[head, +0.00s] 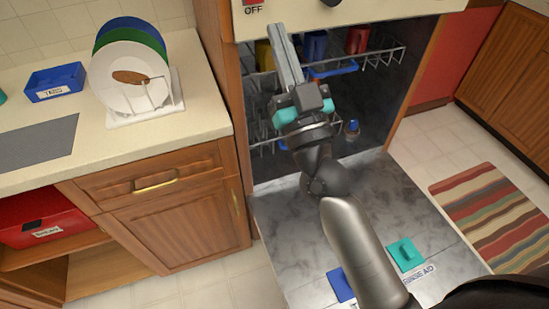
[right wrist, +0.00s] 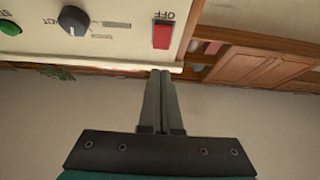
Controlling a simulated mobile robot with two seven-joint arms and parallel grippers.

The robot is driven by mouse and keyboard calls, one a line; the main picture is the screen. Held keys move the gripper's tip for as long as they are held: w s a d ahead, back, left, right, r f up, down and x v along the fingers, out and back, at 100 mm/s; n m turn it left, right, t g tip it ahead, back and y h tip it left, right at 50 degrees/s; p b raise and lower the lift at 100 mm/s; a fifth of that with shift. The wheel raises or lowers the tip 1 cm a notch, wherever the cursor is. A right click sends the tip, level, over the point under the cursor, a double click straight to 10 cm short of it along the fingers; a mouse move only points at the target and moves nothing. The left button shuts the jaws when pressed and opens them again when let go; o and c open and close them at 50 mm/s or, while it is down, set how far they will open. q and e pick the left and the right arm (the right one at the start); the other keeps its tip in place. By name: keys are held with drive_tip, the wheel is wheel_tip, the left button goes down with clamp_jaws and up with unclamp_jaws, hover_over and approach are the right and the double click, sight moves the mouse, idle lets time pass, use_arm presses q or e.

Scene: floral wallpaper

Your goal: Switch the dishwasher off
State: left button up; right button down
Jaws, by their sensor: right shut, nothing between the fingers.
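The dishwasher's cream control panel (head: 375,8) crosses the top of the head view, with the red OFF button (head: 252,2) cut by the top edge. In the right wrist view the red button (right wrist: 162,36) shows whole, beside a dark dial (right wrist: 73,20) and a green button (right wrist: 10,28). My right gripper (head: 278,30) is shut and empty, its fingers pointing up at the panel's lower edge. In the right wrist view its fingertips (right wrist: 161,73) lie just below the red button in the picture; I cannot tell if they touch the panel. My left gripper is not in view.
The dishwasher door (head: 385,190) is folded down, with a teal piece (head: 406,254) and a blue piece (head: 341,285) on it. The upper rack (head: 385,55) holds cups. A plate rack (head: 150,112) and blue box (head: 56,82) stand on the left counter. A striped rug (head: 490,210) lies right.

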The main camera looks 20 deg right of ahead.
drive_tip(key=v, duration=0.6)
wheel_tip(320, 180, down, 31)
drive_tip(key=w+a+n+g+y+p, duration=0.1)
drive_tip(key=g+p, duration=0.3)
drive_tip(key=g, duration=0.6)
drive_tip(key=shift+w+a+r+n+y, duration=0.2)
drive_tip(key=shift+w+a+n+y, duration=0.2)
drive_tip(key=shift+w+a+n, duration=0.25)
drive_tip(key=shift+s+d, duration=0.15)
drive_tip(key=shift+s, duration=0.05)
